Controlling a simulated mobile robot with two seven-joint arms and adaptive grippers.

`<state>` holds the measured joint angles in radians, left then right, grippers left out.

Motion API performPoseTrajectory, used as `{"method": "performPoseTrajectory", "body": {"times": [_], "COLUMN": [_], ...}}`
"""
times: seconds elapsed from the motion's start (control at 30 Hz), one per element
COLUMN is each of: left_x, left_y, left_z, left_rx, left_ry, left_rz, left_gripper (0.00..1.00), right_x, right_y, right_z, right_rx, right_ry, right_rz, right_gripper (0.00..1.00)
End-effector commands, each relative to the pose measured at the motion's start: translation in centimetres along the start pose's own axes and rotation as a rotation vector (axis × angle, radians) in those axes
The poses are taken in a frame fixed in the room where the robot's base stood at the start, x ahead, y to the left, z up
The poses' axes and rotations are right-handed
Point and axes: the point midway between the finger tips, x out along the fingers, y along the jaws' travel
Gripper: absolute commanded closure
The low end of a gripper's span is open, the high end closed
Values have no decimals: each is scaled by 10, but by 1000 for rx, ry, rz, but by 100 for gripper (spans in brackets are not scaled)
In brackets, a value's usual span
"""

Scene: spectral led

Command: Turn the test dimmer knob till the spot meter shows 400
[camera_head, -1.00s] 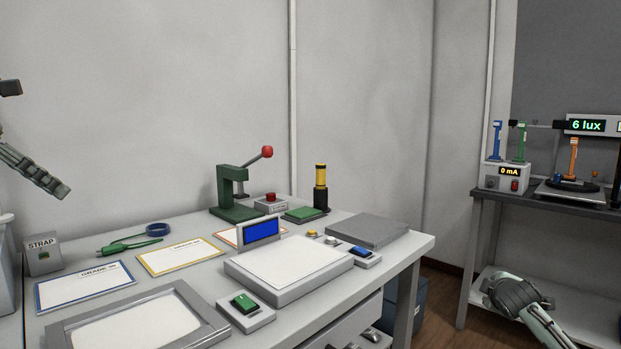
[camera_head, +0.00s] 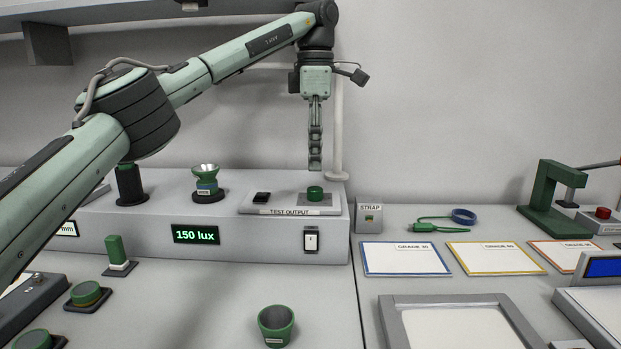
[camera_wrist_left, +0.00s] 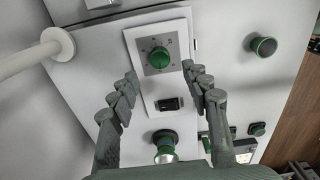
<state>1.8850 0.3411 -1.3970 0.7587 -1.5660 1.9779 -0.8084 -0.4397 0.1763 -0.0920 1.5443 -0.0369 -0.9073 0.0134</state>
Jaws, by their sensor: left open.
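The green test dimmer knob (camera_head: 315,193) sits on the grey TEST OUTPUT panel (camera_head: 258,203) on the raised bench box. In the left wrist view the knob (camera_wrist_left: 159,57) stands on a square dial plate with marks around it. My left gripper (camera_head: 315,165) points down just above the knob, apart from it. In the left wrist view its two fingers (camera_wrist_left: 163,84) are spread, with the panel and its black switch (camera_wrist_left: 168,103) between them. The lux display (camera_head: 196,234) on the box front reads 150 lux. My right gripper is not in view.
A green-topped lamp-like stand (camera_head: 207,181) and a dark green cylinder (camera_head: 130,185) stand left of the panel. A white pole (camera_head: 338,130) rises close behind the gripper. A STRAP box (camera_head: 369,218) stands to the right. A green cup (camera_head: 276,325) is in front.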

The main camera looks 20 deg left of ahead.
Motion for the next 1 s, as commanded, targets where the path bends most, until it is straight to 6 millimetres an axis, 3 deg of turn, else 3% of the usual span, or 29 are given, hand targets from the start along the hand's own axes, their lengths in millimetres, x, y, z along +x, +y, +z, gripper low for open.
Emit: {"method": "performPoseTrajectory", "body": {"times": [0.3,0.7,1.0], "left_x": [49,59,59], "left_y": [0,0,0], "left_z": [-1,0,0], "left_rx": [-1,-1,-1], "left_ry": [-2,-3,-3], "left_rz": [-2,-1,-1], "left_gripper": [52,52,88], "right_x": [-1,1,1], "right_y": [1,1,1], "right_z": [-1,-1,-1], "right_rx": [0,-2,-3], "right_ry": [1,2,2], "right_rz": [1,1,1], "right_gripper": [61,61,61]}}
